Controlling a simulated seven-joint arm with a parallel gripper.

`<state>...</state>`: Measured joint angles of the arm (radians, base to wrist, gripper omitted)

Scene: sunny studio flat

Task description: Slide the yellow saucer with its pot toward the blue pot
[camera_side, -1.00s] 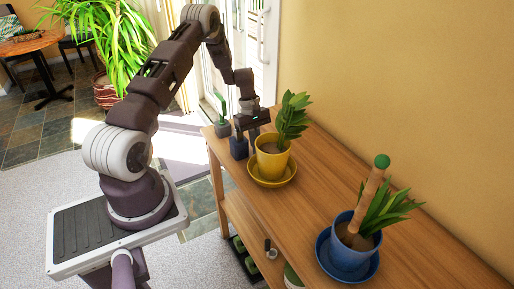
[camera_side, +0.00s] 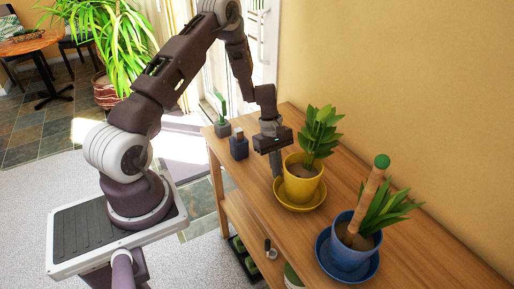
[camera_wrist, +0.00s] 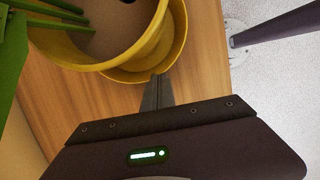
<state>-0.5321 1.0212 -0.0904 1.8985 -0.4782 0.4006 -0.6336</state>
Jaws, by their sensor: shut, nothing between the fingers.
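The yellow pot (camera_side: 304,183) holds a leafy green plant and stands on the yellow saucer (camera_side: 300,207) on the wooden shelf top. The blue pot (camera_side: 350,254) stands on a blue saucer (camera_side: 371,275) to the right and nearer the camera, with a small gap between the two saucers. My gripper (camera_side: 276,170) is shut and empty, pointing down at the left side of the yellow pot. In the wrist view the closed fingertips (camera_wrist: 158,82) are at the rim of the yellow saucer (camera_wrist: 168,62). Contact looks likely but is hard to confirm.
A small dark blue pot (camera_side: 239,148) and a small cactus pot (camera_side: 222,128) stand at the far left end of the wooden shelf unit (camera_side: 400,215). The wall is behind. The shelf's front edge is close to the saucers.

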